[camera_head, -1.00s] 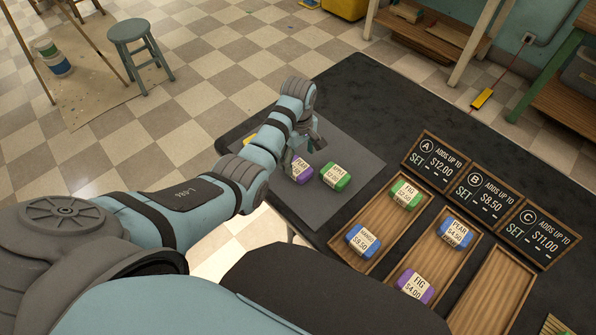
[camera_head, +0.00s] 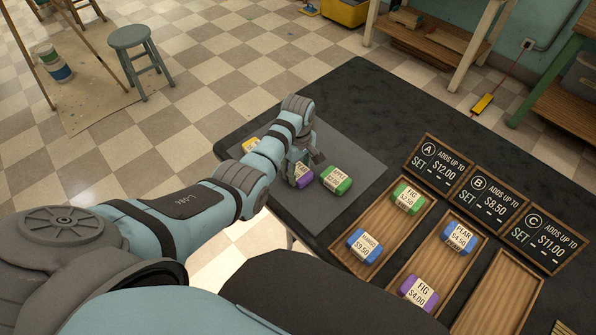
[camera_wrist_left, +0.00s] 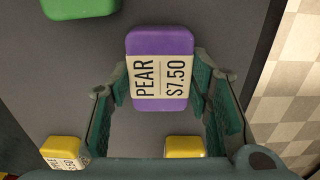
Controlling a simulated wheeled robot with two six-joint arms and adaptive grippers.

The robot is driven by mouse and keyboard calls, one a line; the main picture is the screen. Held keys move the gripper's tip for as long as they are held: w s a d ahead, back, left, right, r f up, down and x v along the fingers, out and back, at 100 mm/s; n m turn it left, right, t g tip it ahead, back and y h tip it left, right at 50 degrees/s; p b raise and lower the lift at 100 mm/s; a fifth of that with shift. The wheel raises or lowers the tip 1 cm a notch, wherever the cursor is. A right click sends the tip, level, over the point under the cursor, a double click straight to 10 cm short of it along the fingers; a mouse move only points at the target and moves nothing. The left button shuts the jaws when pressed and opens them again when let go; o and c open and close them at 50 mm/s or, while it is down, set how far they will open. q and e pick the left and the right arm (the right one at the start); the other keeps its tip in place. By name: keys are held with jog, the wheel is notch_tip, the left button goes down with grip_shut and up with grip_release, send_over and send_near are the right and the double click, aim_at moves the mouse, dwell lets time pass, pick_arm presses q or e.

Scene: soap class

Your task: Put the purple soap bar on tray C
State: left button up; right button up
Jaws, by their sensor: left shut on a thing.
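The purple soap bar (camera_head: 302,181), labelled PEAR $7.50, is on the grey mat and partly hidden by my left gripper. It shows fully in the left wrist view (camera_wrist_left: 160,45) between the fingertips. My left gripper (camera_head: 303,168) is shut on this bar, with one finger along each side; I cannot tell if the bar is lifted. Tray C (camera_head: 495,297) is a wooden tray at the right, below the sign marked C; its visible part is empty. My right gripper is not in view.
A green soap bar (camera_head: 336,180) sits close beside the gripper. A yellow one (camera_head: 250,144) lies behind the arm. Tray A (camera_head: 384,230) holds green and blue bars. Tray B (camera_head: 437,262) holds blue and purple bars. Price signs stand behind the trays.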

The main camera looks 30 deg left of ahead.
aim_at(298, 171)
pick_arm(q)
jog(key=shift+r, duration=0.1)
notch_tip(298, 171, up, 20)
jog(key=p, duration=0.8)
